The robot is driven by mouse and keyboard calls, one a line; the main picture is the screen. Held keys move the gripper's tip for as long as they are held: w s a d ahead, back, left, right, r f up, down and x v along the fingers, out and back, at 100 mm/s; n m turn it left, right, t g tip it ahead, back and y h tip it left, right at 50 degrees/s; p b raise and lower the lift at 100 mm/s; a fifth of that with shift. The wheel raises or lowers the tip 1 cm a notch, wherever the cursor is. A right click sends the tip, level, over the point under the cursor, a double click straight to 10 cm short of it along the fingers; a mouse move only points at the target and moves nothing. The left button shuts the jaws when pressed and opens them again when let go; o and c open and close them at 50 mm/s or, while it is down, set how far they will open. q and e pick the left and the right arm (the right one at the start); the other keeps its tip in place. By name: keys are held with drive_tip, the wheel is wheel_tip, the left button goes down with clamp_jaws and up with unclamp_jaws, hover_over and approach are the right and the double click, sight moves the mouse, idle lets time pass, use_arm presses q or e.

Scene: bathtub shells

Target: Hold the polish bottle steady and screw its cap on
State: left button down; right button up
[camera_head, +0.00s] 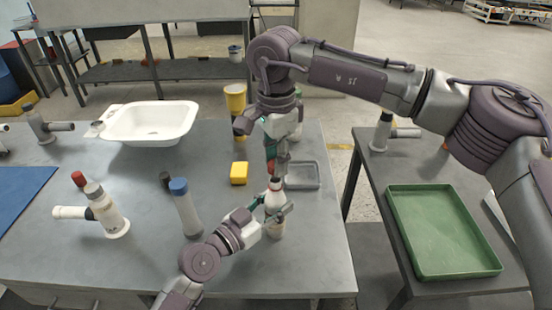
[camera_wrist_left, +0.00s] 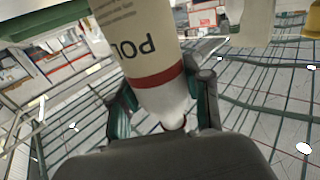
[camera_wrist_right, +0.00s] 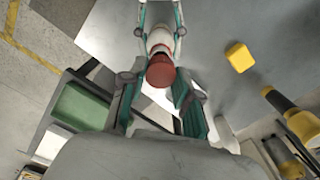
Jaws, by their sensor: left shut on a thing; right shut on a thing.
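The polish bottle (camera_head: 275,203) is white with a red band and stands upright near the table's front right. Its label and narrowing white neck (camera_wrist_left: 172,118) show in the left wrist view. My left gripper (camera_head: 273,207) is shut on the bottle from the front left. My right gripper (camera_head: 271,162) points down from above, in line with the bottle, and is shut on the dark red cap (camera_wrist_right: 160,72). In the right wrist view the cap hides the bottle's mouth. I cannot tell whether cap and neck touch.
A yellow block (camera_head: 239,173) and a shallow grey tray (camera_head: 317,184) lie behind the bottle. A blue-capped cylinder (camera_head: 187,210) and a white fixture (camera_head: 107,214) stand to the left. A white basin (camera_head: 150,110) is farther back. A green tray (camera_head: 480,262) lies on the right table.

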sight(275, 199)
drive_tip(key=shift+f, duration=0.45)
drive_tip(key=shift+f, duration=0.9)
drive_tip(key=shift+f, duration=0.55)
